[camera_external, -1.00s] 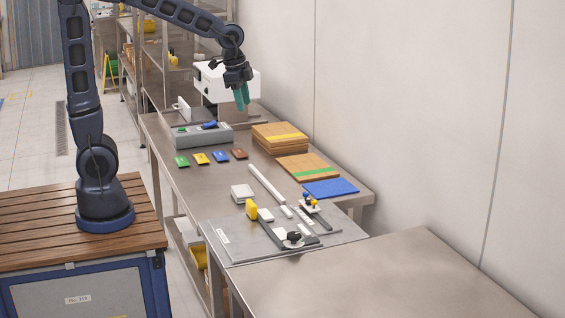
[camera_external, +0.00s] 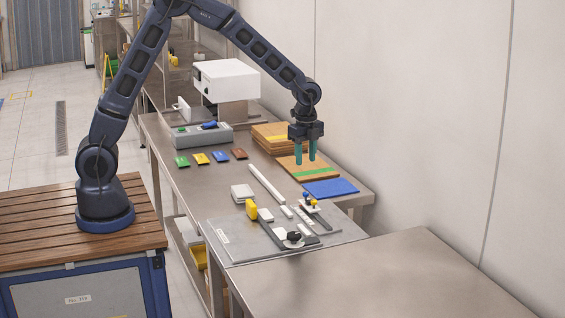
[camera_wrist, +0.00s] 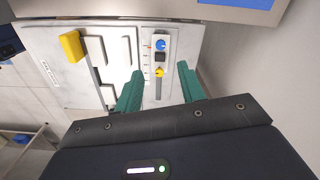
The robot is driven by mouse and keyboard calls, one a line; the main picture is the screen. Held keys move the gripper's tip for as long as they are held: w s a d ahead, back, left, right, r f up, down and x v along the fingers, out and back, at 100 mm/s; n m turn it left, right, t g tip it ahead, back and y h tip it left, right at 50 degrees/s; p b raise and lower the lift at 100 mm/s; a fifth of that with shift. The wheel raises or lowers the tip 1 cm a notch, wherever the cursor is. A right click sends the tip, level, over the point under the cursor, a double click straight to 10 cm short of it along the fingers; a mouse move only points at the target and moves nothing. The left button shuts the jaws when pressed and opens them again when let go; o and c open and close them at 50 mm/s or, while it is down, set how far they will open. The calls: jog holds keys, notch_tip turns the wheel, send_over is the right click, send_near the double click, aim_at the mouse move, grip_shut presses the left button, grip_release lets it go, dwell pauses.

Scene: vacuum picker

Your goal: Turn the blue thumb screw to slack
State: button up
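The blue thumb screw (camera_wrist: 161,45) sits at the far end of a small white fixture (camera_wrist: 152,56) in the wrist view. A yellow knob (camera_wrist: 159,72) and a dark part (camera_wrist: 160,57) are on the same fixture. My gripper (camera_external: 306,157) is open and empty, with green fingers pointing down. It hangs above the bench, clear of the fixture. In the wrist view the fixture shows between the fingers, with the blue screw beyond their tips.
The grey plate (camera_external: 238,250) also carries a yellow block (camera_external: 251,209), white bars and a black knob (camera_external: 293,236). A blue mat (camera_external: 331,188) and wooden boards (camera_external: 308,168) lie behind. The wall is at right. The bare bench (camera_external: 390,275) in front is clear.

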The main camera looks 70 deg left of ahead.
aim_at(306, 196)
notch_tip(306, 196, down, 11)
jog(key=shift+w+d+f, duration=0.1)
dwell(0.5)
grip_shut()
